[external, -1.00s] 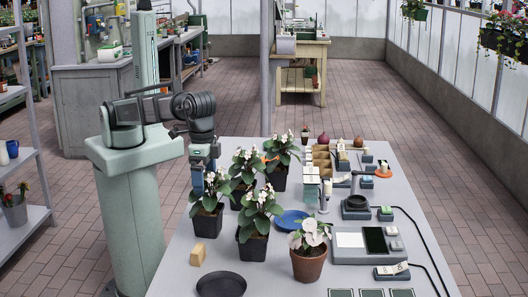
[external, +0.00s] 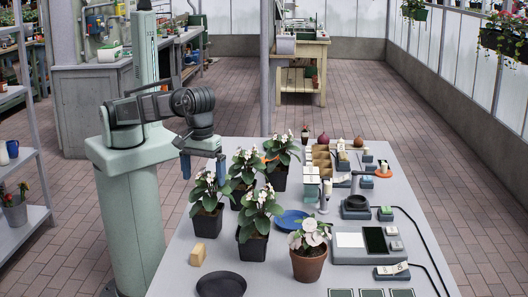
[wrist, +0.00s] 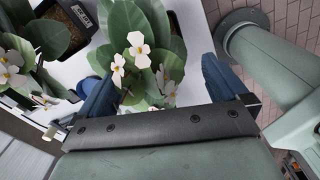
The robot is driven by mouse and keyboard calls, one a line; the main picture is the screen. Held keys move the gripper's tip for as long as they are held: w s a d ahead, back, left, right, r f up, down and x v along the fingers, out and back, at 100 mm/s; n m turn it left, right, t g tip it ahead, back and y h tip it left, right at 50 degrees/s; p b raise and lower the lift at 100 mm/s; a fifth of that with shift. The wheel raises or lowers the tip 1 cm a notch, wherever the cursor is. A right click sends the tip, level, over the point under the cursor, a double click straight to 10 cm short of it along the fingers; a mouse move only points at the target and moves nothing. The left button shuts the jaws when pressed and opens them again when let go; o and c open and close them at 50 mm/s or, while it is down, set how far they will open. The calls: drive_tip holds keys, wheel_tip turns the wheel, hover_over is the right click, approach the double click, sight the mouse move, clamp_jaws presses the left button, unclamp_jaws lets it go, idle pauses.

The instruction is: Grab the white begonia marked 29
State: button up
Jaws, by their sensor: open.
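Several white-flowered leafy plants in black square pots stand on the grey table. The nearest to my arm is a white-flowered plant (external: 208,192) at the left; others are the front-middle plant (external: 259,212), the middle plant (external: 246,166) and the back plant (external: 281,151). My gripper (external: 203,166) is open and empty, pointing down just above and behind the left plant. In the wrist view, white flowers and leaves (wrist: 143,62) show between the open fingers (wrist: 163,86). A dark pot (wrist: 68,28) there has a small label (wrist: 82,15); I cannot read its number.
A pale-flowered plant in a terracotta pot (external: 307,266), a blue plate (external: 290,220), a black dish (external: 221,285) and a tan block (external: 198,255) are on the table. Trays, a scale and small items crowd the right side. The plants stand close together.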

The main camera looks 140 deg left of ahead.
sight(207, 214)
drive_tip(key=shift+w+a+f+n, duration=0.1)
drive_tip(key=shift+f+n, duration=0.45)
drive_tip(key=shift+f, duration=2.9)
drive_tip(key=shift+a+f+n, duration=0.1)
drive_tip(key=shift+f+n, duration=0.45)
drive_tip(key=shift+f, duration=2.9)
drive_tip(key=c, duration=1)
drive_tip(key=shift+r, duration=0.1)
